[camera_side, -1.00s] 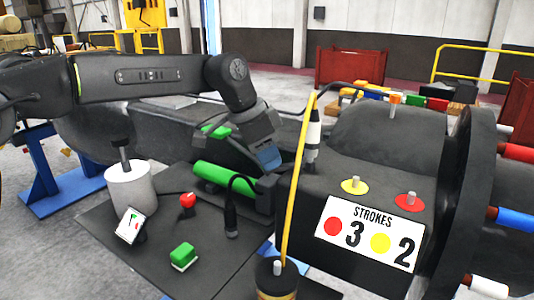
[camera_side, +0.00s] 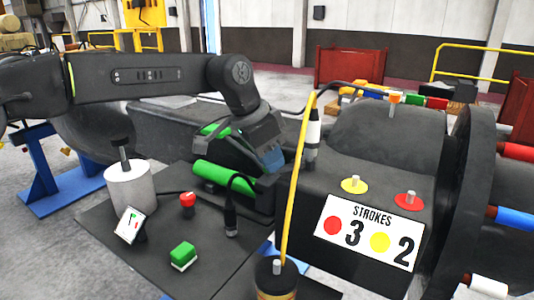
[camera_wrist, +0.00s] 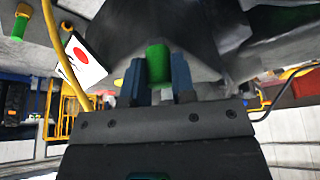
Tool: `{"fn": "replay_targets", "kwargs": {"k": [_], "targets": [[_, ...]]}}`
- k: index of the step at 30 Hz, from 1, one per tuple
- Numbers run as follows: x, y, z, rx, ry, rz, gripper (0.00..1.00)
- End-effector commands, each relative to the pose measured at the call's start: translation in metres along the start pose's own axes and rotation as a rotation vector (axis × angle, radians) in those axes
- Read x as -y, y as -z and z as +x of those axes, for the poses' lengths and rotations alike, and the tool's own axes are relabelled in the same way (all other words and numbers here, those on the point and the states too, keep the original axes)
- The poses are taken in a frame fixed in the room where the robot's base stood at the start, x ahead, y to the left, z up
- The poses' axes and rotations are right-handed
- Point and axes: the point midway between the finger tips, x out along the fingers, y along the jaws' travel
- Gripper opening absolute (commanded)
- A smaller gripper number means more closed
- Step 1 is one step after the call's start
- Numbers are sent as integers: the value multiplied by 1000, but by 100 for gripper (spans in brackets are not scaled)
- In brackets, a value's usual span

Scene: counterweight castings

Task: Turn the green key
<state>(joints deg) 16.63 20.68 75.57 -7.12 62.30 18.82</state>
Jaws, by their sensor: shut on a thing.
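The green key (camera_wrist: 158,63) shows in the wrist view as a short green block between two blue fingers. My gripper (camera_wrist: 159,82) is shut on it, one finger on each side. In the side view my gripper (camera_side: 272,160) is low beside the dark casting, to the right of a green cylinder (camera_side: 224,177). The key itself is hidden there by my gripper and wrist.
A yellow pole (camera_side: 296,190) and a black-and-white pen-like rod (camera_side: 314,135) stand close to the right of my gripper. A green button block (camera_side: 183,252), a red knob (camera_side: 188,199) and a white cylinder (camera_side: 130,188) stand on the dark plate (camera_side: 150,270).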

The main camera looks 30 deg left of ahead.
Motion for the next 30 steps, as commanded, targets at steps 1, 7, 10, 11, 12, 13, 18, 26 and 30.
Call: {"fn": "replay_targets", "kwargs": {"k": [1, 7, 10, 11, 12, 13, 18, 26, 30], "targets": [[-5, 1, -1, -3, 14, -29, 0], [-21, 3, 0, -3, 77, -181, 0], [-28, 5, 0, -4, 107, -257, 0], [-30, 5, 0, -4, 117, -278, 0], [-32, 6, 1, -3, 128, -307, 0], [-34, 6, 2, -3, 137, -327, 0], [-43, 10, 3, -4, 178, -429, 0], [-51, 15, 4, -4, 215, -524, 0], [-52, 16, 4, -4, 224, -546, 0]]}}
